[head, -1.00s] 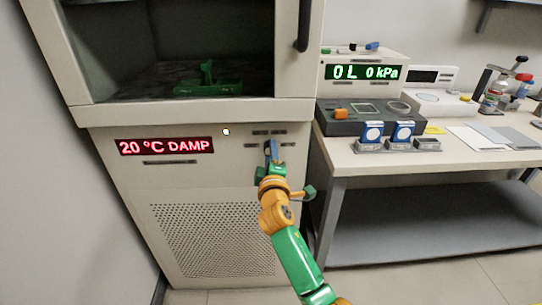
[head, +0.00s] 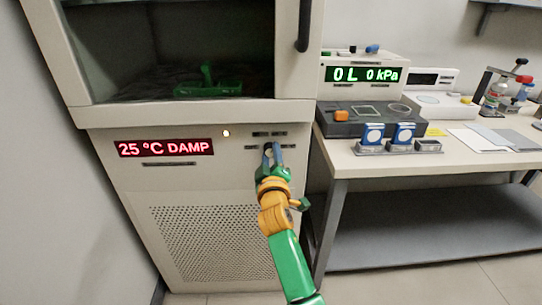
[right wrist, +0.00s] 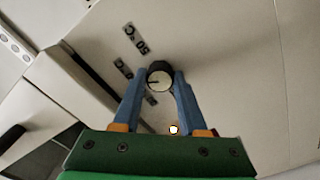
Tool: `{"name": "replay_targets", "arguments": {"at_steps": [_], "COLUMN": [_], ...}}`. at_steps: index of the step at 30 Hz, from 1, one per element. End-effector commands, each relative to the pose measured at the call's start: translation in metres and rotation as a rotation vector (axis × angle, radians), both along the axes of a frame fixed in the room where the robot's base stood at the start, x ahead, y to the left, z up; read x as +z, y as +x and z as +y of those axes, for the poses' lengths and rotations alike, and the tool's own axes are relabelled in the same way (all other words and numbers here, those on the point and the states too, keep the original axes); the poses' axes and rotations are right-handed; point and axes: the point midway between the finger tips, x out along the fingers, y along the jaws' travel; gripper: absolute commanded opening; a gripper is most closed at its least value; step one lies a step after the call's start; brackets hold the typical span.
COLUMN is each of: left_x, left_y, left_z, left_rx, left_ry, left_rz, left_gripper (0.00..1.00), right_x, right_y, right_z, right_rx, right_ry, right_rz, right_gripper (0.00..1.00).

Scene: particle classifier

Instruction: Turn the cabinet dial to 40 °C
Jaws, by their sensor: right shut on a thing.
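The cabinet (head: 225,115) has a red display (head: 166,148) that reads 25 °C DAMP. Its dial (head: 268,151) is on the front panel to the right of the display, mostly hidden by my fingers in the head view. The right wrist view shows the dial (right wrist: 159,77) as a round pale knob with a dark rim and a dark mark. My right gripper (head: 272,152) is shut on the dial, with one blue finger on each side of it. My left gripper is not in view.
A small lit lamp (head: 226,133) is on the panel above the display. The cabinet's open chamber holds a green rack (head: 208,90). To the right, a bench (head: 440,155) carries a 0 L 0 kPa display (head: 362,74), a dark tray device (head: 365,118) and blue-faced blocks (head: 373,135).

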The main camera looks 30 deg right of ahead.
Motion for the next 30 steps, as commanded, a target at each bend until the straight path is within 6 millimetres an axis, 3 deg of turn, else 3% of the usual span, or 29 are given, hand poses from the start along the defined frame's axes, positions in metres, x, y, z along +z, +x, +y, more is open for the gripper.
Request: {"name": "replay_targets", "arguments": {"at_steps": [7, 8, 11, 20, 30], "left_x": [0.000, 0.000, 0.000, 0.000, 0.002], "left_y": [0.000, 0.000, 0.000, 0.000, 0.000], "left_z": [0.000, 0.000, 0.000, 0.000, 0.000], "left_rx": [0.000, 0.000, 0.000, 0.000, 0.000], "left_ry": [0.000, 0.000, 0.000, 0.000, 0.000], "left_rz": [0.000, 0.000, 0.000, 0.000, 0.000], "left_gripper": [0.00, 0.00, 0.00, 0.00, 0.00], "right_x": [-0.004, -0.004, -0.003, -0.001, -0.003], "right_y": [0.000, 0.000, 0.000, -0.002, -0.055], "right_z": [0.000, 0.000, 0.000, 0.001, 0.035], "right_rx": [-0.001, -0.001, -0.001, 0.000, 0.001], "right_ry": [0.004, 0.004, 0.003, 0.001, 0.002], "right_rz": [0.009, 0.009, 0.007, 0.004, 0.005], "right_gripper": [0.00, 0.47, 0.72, 0.72, 0.72]}}
